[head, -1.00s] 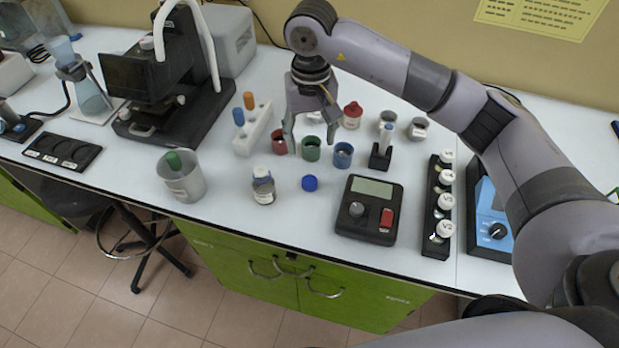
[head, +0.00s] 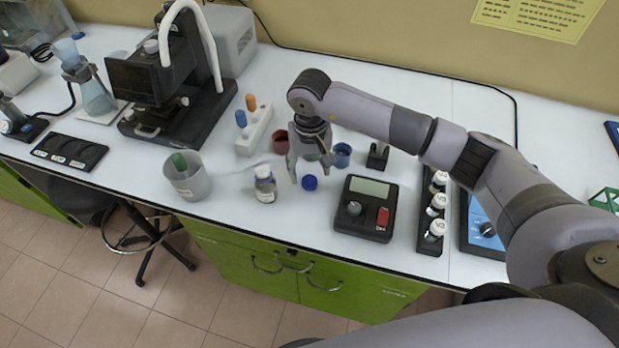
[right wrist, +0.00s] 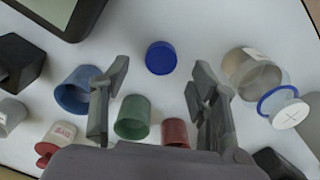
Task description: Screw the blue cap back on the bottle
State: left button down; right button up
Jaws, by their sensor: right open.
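The blue cap (head: 309,183) lies on the white bench top, and it also shows in the right wrist view (right wrist: 161,58). The small clear bottle (head: 265,186) with a pale label stands upright, left of the cap; in the right wrist view it appears at the right (right wrist: 246,72), with a blue ring and white disc at its top. My right gripper (head: 300,180) is open and empty, pointing down above the bench beside the cap. In the right wrist view its fingers (right wrist: 160,76) are spread, with the cap visible between and just past the tips. My left gripper is not visible.
Red (right wrist: 175,133), green (right wrist: 132,118) and blue (right wrist: 75,92) cups stand close behind the gripper. A grey beaker (head: 187,178) stands left of the bottle. A black meter (head: 367,209) is right of the cap. A white rack (head: 252,131) stands behind the bottle.

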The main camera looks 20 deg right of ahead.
aim_at(309, 180)
jog(key=shift+f+p, duration=0.5)
jog(key=shift+f, duration=1.25)
jog(key=shift+c, duration=0.2)
jog(key=c, duration=0.8)
